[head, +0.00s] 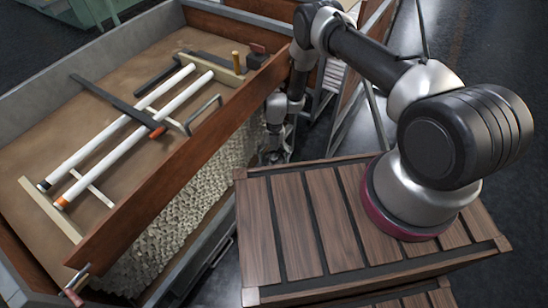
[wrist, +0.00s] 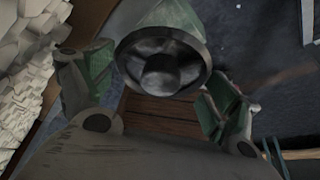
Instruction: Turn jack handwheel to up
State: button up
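In the wrist view, a round dark piece with a raised hub and greenish sides (wrist: 162,62) lies between and beyond the fingers of my gripper (wrist: 150,78). It may be the jack handwheel, but I cannot tell for certain. The two green-padded fingers are spread wide, one on each side of it, and I see no contact. In the head view my gripper (head: 273,153) is small and partly hidden, low beside the pale rough wall under the bench. No handwheel can be made out there, and its turn position cannot be read.
The wooden-sided bench (head: 150,205) holds two white tubes (head: 118,142) on supports. The pale rough wall (head: 190,205) is close on the left of my gripper. A slatted wooden deck (head: 305,225) carries my arm.

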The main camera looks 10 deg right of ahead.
jog(key=shift+o, duration=0.8)
jog(key=shift+s, duration=0.1)
